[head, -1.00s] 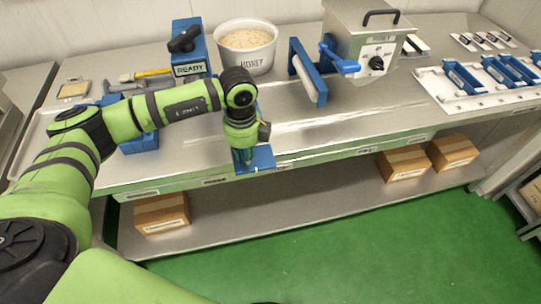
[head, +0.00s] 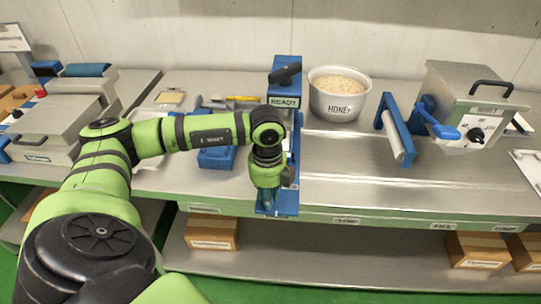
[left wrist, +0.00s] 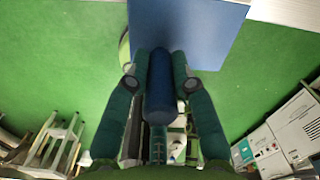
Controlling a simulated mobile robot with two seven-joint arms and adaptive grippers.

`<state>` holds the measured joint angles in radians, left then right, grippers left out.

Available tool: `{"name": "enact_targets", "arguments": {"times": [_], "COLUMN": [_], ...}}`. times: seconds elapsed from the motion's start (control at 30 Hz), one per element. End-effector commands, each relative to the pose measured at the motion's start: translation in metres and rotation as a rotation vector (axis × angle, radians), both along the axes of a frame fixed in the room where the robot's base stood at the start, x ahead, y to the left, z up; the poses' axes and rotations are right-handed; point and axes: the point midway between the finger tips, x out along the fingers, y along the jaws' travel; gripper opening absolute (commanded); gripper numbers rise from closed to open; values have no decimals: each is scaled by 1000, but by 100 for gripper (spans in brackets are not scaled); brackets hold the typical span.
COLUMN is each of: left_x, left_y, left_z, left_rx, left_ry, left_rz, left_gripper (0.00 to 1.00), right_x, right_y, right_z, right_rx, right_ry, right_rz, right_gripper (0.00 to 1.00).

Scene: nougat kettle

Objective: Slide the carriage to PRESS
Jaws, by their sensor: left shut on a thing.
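My left gripper (head: 268,205) reaches down at the front edge of the steel counter, over a blue part (head: 287,203) that looks like the carriage. In the left wrist view, the two dark teal fingers (left wrist: 160,85) are closed on either side of an upright blue cylindrical handle (left wrist: 160,95). A flat blue plate (left wrist: 195,25) shows beyond the handle. No PRESS label is readable. My right gripper is out of view.
Farther right are a blue frame with a roller (head: 395,135) and a steel box (head: 468,105) with a blue lever. A blue block (head: 217,157) lies left of the gripper. The front right counter is clear.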

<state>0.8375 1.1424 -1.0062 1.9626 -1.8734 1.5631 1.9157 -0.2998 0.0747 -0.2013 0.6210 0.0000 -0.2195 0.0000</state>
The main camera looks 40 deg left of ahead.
Motion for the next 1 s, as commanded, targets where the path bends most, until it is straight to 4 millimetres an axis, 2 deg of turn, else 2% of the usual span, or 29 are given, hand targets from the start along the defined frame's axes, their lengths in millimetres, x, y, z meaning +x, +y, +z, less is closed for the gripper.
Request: {"name": "enact_targets", "arguments": {"times": [0.03,0.13,0.17,0.2,0.53,0.63,0.77,1.0], "left_x": [1,1,1,1,0,0,1,0], "left_y": [7,7,7,7,4,3,4,5], "left_z": [1,1,1,1,1,6,26,78], "left_rx": [17,18,18,18,10,9,9,10], "left_ry": [-1,0,0,0,1,1,-4,-5], "left_rz": [10,11,11,11,6,5,6,7], "left_gripper": [0,0,33,49,49,49,49,49], "right_x": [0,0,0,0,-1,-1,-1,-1], "right_y": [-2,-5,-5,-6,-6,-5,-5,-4], "right_z": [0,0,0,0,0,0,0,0], "right_rx": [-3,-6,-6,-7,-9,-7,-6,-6], "right_ry": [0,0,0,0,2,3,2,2], "right_rz": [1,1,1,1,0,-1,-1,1], "right_gripper": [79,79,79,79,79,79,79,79]}}
